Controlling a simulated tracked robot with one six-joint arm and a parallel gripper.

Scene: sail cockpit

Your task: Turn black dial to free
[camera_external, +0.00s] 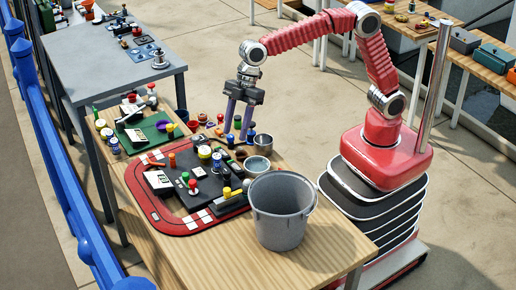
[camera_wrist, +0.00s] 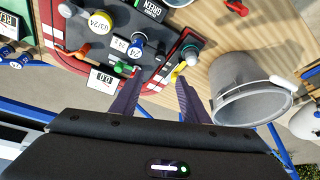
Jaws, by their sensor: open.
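My gripper (camera_external: 235,133) points down above the far edge of the dark control panel (camera_external: 213,200), its two purple fingers apart with nothing between them. In the wrist view my gripper (camera_wrist: 158,80) also shows open and empty. The panel bears a red-topped knob (camera_external: 193,184), a yellow-topped canister (camera_external: 205,152) and a blue-and-white canister (camera_external: 217,162). In the wrist view it shows a green knob (camera_wrist: 122,67) and a yellow piece (camera_wrist: 180,70). I cannot tell which part is the black dial, nor read its setting.
A grey bucket (camera_external: 281,218) stands at the table's near right. Metal bowls (camera_external: 258,166) and small coloured objects crowd the area around my gripper. A red track-shaped board (camera_external: 146,202) surrounds the panel. Bare wood (camera_external: 235,264) lies in front. A grey table (camera_external: 82,76) stands behind.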

